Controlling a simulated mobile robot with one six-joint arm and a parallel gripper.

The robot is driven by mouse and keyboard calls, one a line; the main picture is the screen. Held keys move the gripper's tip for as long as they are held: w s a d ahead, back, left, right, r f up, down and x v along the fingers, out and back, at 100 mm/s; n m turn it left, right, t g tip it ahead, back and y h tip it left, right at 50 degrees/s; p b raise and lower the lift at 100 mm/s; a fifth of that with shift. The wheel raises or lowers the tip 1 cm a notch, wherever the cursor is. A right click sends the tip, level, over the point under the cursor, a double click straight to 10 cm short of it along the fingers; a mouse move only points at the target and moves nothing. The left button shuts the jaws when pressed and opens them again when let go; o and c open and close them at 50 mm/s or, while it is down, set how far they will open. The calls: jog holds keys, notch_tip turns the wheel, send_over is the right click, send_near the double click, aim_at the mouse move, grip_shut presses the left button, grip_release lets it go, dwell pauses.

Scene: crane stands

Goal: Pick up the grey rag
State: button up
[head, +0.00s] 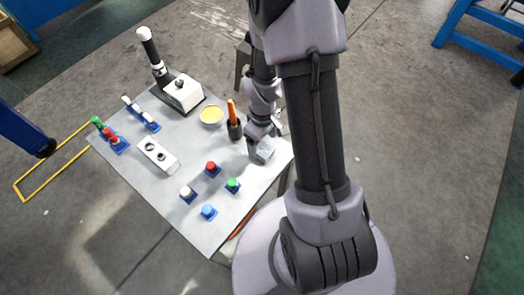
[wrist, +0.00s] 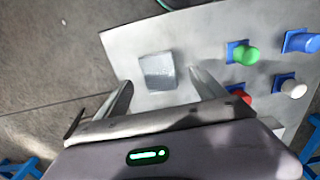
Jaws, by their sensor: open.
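The grey rag (wrist: 157,71) lies as a small, squarish, folded piece on the light grey table in the wrist view. In the head view the rag (head: 264,152) is near the table's right corner, partly hidden behind my gripper. My gripper (wrist: 161,80) is open in the wrist view, with one finger on each side of the rag. The fingers do not hold it, and I cannot tell how high they are above it. In the head view my gripper (head: 262,141) points down at the rag.
The table (head: 130,160) also bears red (head: 212,168), green (head: 233,184), white (head: 187,193) and blue (head: 208,211) knobs on blue bases. A black cup with an orange-handled tool (head: 233,122) and a yellow dish (head: 211,114) stand left of my gripper.

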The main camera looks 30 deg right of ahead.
aim_at(262, 148)
notch_tip(262, 148, down, 5)
jog(key=shift+w+b, duration=0.1)
jog(key=shift+b, duration=0.9)
jog(key=shift+r, duration=0.15)
jog(key=c, duration=1.5)
notch_tip(262, 148, up, 10)
jog(key=p, duration=0.4)
